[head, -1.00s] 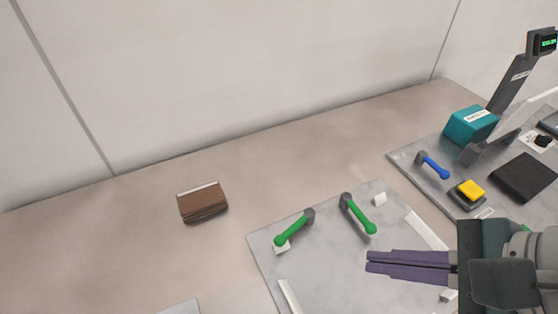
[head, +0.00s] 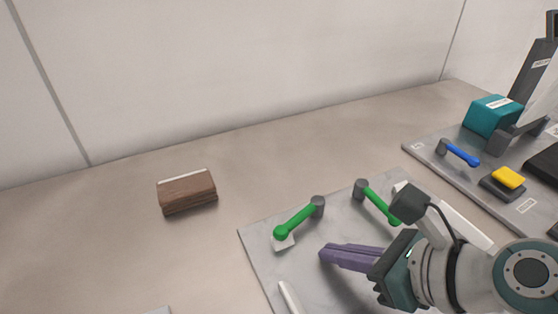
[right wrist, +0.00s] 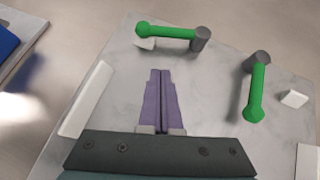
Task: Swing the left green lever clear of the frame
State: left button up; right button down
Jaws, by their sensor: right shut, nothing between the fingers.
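The left green lever (head: 299,218) lies on the grey plate (head: 262,248). Its grey pivot is at the right end, and its ball end is over a small white block. It also shows in the right wrist view (right wrist: 170,32). The right green lever (head: 378,204) is partly hidden by my right arm in the head view; the right wrist view shows it whole (right wrist: 257,88). My right gripper (head: 324,253) is shut and empty, its purple fingers together and apart from both levers. In the right wrist view its fingertips (right wrist: 160,72) point toward the left lever. My left gripper is out of view.
A brown block (head: 187,193) lies on the bench to the left. A white bar (head: 289,298) lies on the plate's left side. A second plate at right carries a blue lever (head: 462,156), a yellow button (head: 508,177) and a teal box (head: 492,115).

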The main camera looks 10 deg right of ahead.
aim_at(308, 247)
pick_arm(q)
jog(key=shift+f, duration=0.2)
pick_arm(e)
jog(key=shift+w+a+r, duration=0.15)
jog(key=shift+w+a, duration=0.4)
jog(key=shift+w, duration=0.35)
jog(key=shift+w+a+r, duration=0.1)
jog(key=shift+w+a, duration=0.45)
jog(key=shift+w, duration=0.35)
jog(key=shift+w+a+r+p, duration=0.1)
jog(key=shift+a+r+p, duration=0.1)
jog(key=shift+p, duration=0.5)
jog(key=shift+a+f, duration=0.15)
jog(key=shift+a, duration=0.05)
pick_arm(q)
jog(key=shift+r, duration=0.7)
